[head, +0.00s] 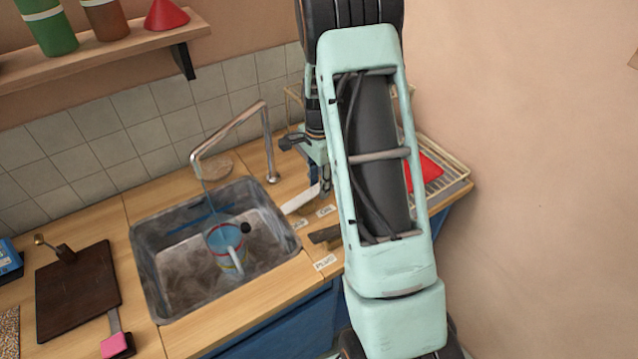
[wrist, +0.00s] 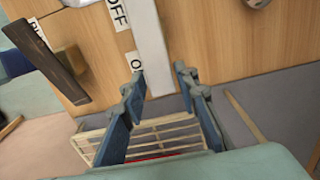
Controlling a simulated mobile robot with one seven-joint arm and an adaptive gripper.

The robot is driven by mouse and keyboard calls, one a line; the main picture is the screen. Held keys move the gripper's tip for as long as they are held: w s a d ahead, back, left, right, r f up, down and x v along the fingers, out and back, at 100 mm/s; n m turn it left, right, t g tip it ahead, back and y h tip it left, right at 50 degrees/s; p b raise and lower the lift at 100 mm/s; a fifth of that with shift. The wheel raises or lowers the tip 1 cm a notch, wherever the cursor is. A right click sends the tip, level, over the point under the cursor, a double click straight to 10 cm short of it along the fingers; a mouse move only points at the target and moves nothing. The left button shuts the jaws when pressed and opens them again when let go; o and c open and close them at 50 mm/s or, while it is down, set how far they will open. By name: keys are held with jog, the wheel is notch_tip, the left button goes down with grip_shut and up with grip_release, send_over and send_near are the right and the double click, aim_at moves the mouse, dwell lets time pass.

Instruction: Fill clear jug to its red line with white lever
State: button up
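The white lever (head: 301,200) lies on the counter right of the sink, beside the OFF and ON labels. My gripper (head: 322,182) is at its right end. In the wrist view, the lever (wrist: 148,45) ends between the spread fingertips of my gripper (wrist: 159,78), which is open.
A dark lever (head: 325,235) by the PLUG label (head: 325,262) lies nearer the front; it also shows in the wrist view (wrist: 45,60). The metal tap (head: 240,122) arches over the sink (head: 165,300). A wire rack (head: 452,165) with a red thing stands behind my arm.

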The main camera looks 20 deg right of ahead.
aim_at(313, 191)
grip_shut()
jog(key=shift+s+a+r+h, duration=0.15)
jog(key=shift+a+h, duration=0.1)
jog(key=shift+h, duration=0.35)
jog(key=shift+r+b, duration=0.15)
jog(key=shift+b, duration=0.15)
jog(key=shift+o, duration=2.4)
grip_release()
notch_tip(313, 191, up, 12)
jog(key=a, duration=0.1)
jog(key=shift+a, duration=0.2)
